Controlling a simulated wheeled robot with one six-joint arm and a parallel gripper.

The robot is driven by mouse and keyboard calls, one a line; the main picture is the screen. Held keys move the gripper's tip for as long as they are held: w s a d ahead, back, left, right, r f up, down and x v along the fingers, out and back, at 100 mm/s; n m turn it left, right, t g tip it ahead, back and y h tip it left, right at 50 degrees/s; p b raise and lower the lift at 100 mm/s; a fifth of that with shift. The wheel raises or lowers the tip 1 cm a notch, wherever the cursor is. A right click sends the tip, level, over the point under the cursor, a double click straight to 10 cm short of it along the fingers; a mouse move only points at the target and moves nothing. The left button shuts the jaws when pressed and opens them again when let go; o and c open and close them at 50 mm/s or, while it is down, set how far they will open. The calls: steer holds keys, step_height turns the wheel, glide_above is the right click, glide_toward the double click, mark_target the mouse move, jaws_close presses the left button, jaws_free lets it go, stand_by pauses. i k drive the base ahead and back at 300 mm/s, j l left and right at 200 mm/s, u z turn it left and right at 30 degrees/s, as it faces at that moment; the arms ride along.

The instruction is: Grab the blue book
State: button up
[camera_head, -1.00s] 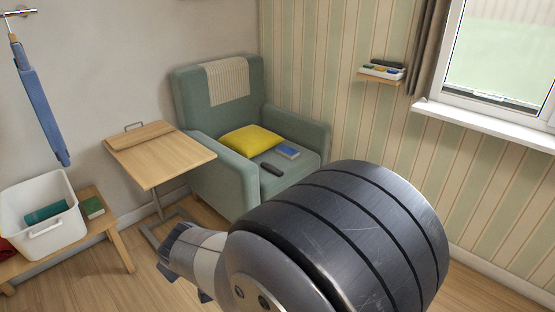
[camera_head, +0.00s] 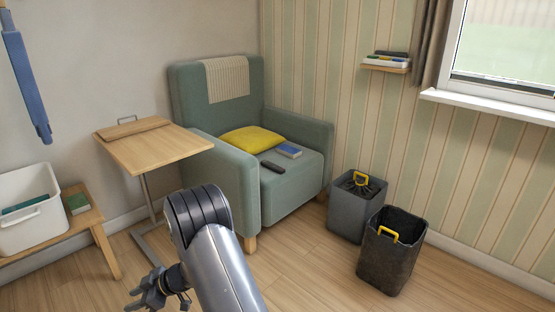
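The blue book (camera_head: 289,151) lies flat on the seat of the green armchair (camera_head: 290,185), near the right armrest. It is beside the yellow cushion (camera_head: 251,140) and behind a dark remote (camera_head: 272,167). My gripper (camera_head: 132,299) is low at the bottom left, over the wood floor, well in front of the chair and apart from the book. Its fingers look spread, with nothing seen between them.
A side table (camera_head: 160,152) stands left of the chair. Two dark bins (camera_head: 352,213) (camera_head: 388,262) stand right of it. A wall shelf (camera_head: 386,68) holds small items.

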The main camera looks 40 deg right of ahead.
mark_target(287, 150)
steer(key=i+l+z, duration=0.2)
steer(key=z, duration=0.2)
steer(key=i+l+z, duration=0.45)
steer(key=z, duration=0.3)
steer(key=i+z, duration=0.4)
steer(key=i+j+z, duration=0.1)
steer(key=i, duration=0.7)
steer(key=i+j+z, duration=0.1)
steer(key=i, duration=0.65)
